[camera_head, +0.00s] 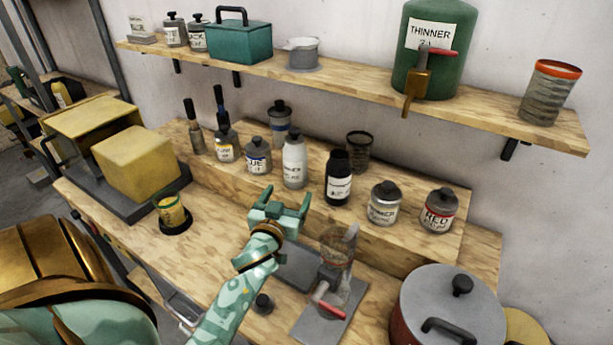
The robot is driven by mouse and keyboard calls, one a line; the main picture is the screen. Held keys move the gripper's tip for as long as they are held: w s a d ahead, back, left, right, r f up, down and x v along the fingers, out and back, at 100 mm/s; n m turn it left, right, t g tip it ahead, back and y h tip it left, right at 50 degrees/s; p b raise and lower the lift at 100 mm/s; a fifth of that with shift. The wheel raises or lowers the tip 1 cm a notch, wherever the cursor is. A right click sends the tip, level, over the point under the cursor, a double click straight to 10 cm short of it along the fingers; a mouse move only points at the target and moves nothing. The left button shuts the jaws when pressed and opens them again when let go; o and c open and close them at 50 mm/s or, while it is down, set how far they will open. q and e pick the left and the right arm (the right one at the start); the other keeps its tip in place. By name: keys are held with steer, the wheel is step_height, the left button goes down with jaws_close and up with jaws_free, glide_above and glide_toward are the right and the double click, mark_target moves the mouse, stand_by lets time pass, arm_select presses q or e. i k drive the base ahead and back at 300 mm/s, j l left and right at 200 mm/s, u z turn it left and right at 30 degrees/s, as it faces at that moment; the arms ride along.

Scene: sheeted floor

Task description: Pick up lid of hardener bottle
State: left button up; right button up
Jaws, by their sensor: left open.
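My left gripper (286,198) is open and empty, above the bench in front of the row of bottles. No label clearly reads as hardener. A dark bottle (338,182) with a white label stands on the raised shelf to the right of the gripper; its label is too small to read, and it shows no knobbed lid. A small black lid-like piece (263,303) lies on the bench near the front, to the right of my left forearm. I cannot tell which bottle it belongs to. My right gripper is not in view.
A grey bottle (294,163), a primer can (384,205) and a red-labelled can (438,213) share the shelf. A glass dispenser with a red handle (328,310) stands right of my arm. A large lidded pot (450,310) is at lower right. Yellow blocks (138,165) stand left.

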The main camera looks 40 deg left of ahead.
mark_target(263, 304)
steer(key=u, duration=1.05)
